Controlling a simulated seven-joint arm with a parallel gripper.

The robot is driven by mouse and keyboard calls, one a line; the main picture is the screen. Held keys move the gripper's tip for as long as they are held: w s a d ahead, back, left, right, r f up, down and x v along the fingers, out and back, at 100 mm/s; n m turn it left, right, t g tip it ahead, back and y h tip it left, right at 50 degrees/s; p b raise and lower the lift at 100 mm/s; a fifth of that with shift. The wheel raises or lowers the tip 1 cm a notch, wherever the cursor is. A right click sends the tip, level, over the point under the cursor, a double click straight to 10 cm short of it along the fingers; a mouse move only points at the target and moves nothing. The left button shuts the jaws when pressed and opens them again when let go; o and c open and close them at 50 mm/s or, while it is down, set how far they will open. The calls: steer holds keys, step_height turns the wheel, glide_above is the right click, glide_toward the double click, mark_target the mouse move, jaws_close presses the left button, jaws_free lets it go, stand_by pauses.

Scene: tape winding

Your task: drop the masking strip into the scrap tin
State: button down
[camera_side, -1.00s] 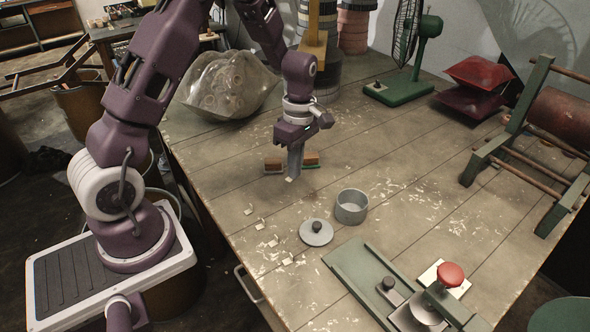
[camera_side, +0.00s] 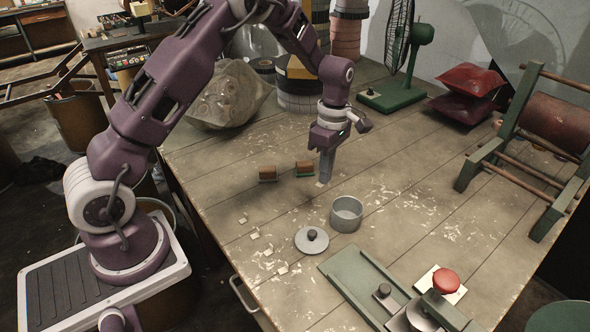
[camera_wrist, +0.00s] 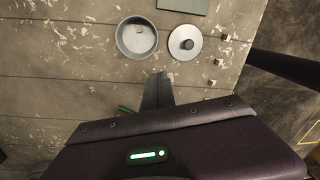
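The scrap tin (camera_side: 346,216) is a round grey open tin on the table. In the wrist view the tin (camera_wrist: 120,42) shows a small pale bit inside. My gripper (camera_side: 325,205) points down, above the table just left of the tin and a little behind it. In the wrist view its fingers (camera_wrist: 158,80) look closed together, below the tin in the picture.
A grey lid with a dark knob (camera_side: 311,241) lies left of the tin. Several pale scraps (camera_side: 268,252) are scattered toward the table's left edge. Two small brown-topped blocks (camera_side: 268,173) stand behind. A green-based device with a red knob (camera_side: 446,281) is at the front.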

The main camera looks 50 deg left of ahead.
steer(key=w+d, duration=0.5)
steer(key=d, duration=0.2)
steer(key=shift+f, duration=3.4)
steer(key=c, duration=1.6)
jaws_free()
steer(key=shift+c, duration=0.2)
step_height(320, 180, up, 7)
steer(key=shift+w+a, duration=0.15)
steer(key=shift+w, duration=0.15)
steer(key=shift+r, duration=0.1)
